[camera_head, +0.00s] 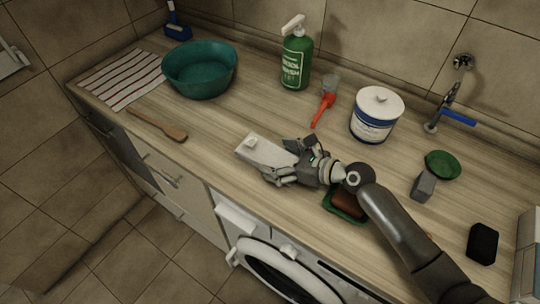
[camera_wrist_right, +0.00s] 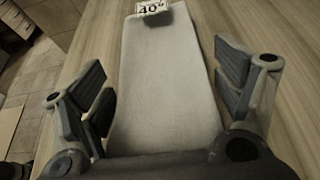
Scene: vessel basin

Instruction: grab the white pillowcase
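The white pillowcase (camera_head: 258,150) lies as a flat, narrow rectangle on the wooden countertop, near its front edge in the head view. In the right wrist view the pillowcase (camera_wrist_right: 165,85) runs lengthwise between the fingers, with a small "40°" tag (camera_wrist_right: 152,8) at its far end. My right gripper (camera_head: 280,158) is open at the pillowcase's near end, one finger on each side. In the wrist view a gap shows between the fingers of the right gripper (camera_wrist_right: 160,75) and the cloth's far part. The pillowcase's nearest end is hidden by the gripper. My left gripper is not in view.
A green tray with a brown block (camera_head: 348,204) sits just under my right forearm. A wooden spatula (camera_head: 158,126) lies left; the counter between is clear.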

